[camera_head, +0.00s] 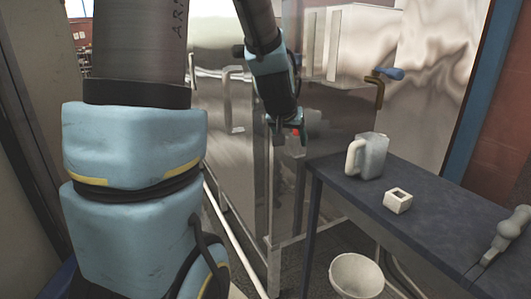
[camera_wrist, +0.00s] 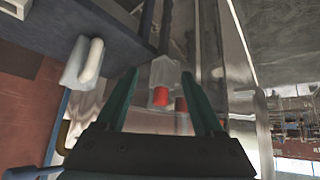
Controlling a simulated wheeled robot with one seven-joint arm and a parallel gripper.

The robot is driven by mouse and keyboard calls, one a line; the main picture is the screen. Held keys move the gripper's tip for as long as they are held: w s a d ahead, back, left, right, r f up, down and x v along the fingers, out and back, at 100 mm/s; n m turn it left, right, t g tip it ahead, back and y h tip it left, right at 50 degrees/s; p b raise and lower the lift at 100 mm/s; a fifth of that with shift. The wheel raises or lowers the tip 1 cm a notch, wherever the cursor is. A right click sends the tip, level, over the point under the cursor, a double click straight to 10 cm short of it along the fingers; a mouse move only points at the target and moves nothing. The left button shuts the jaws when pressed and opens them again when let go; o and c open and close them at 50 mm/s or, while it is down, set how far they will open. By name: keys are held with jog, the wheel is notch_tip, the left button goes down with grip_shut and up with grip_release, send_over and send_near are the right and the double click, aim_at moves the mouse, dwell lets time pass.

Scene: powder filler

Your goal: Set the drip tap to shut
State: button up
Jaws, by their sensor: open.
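A brass tap (camera_head: 378,92) with a blue lever handle (camera_head: 392,73) juts from the metal machine, right of my gripper. It shows at the lower left in the wrist view (camera_wrist: 63,135). A small red knob on a pale block (camera_head: 296,132) is beside my gripper in the head view. In the wrist view the red knob (camera_wrist: 161,97) appears between my two green fingers. My gripper (camera_wrist: 160,73) is open, with nothing held between its fingers. I cannot tell from these frames which of the two is the drip tap, or whether the fingers touch the red knob.
A dark blue table (camera_head: 430,205) stands at the right, holding a pale jug (camera_head: 373,157), a white hollow block (camera_head: 398,202) and a grey scoop-like tool (camera_head: 507,232). A white bucket (camera_head: 355,276) is on the floor. The shiny metal machine (camera_head: 335,125) stands close behind my gripper.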

jog(key=s+a+f+n+g+y, duration=0.1)
jog(key=s+a+f+g, duration=0.1)
jog(key=a, duration=0.4)
jog(key=shift+s+a+f+p, duration=0.3)
jog(key=shift+s+a+f, duration=0.15)
jog(key=shift+s, duration=0.8)
jog(key=shift+d, duration=0.1)
